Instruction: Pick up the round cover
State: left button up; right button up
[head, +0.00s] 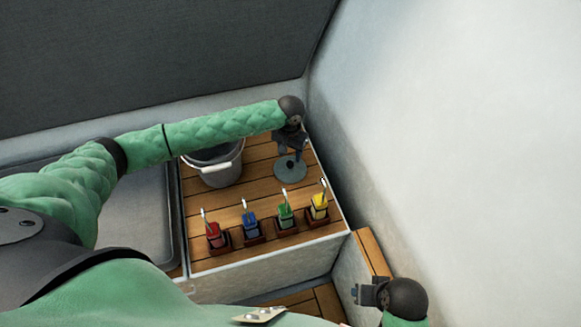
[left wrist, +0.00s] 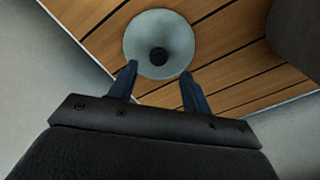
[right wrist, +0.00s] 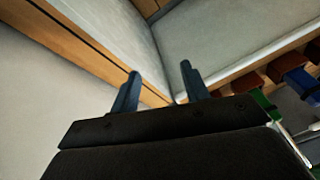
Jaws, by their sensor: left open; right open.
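The round cover (head: 290,170) is a grey-green disc lying on the wooden slatted top near its right edge. In the left wrist view the round cover (left wrist: 160,32) shows a dark knob at its middle. My left gripper (head: 287,148) is above the cover, open and empty. Its two fingertips (left wrist: 158,70) frame the near rim of the disc in the left wrist view; I cannot tell whether they touch it. My right gripper (head: 362,294) is low at the right, open and empty, away from the cover. Its fingers (right wrist: 158,75) point past a pale wall.
A grey bucket (head: 216,166) stands left of the cover. Several small coloured containers, red (head: 214,237), blue (head: 251,228), green (head: 286,217) and yellow (head: 319,207), stand in holders along the front edge. A pale wall (head: 370,190) rises close on the right.

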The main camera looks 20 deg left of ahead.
aim_at(290, 163)
pick_arm(q)
jog(key=shift+s+f+p, duration=0.15)
jog(key=shift+f+p, duration=0.2)
jog(key=shift+f, duration=1.95)
jog(key=c, duration=1.1)
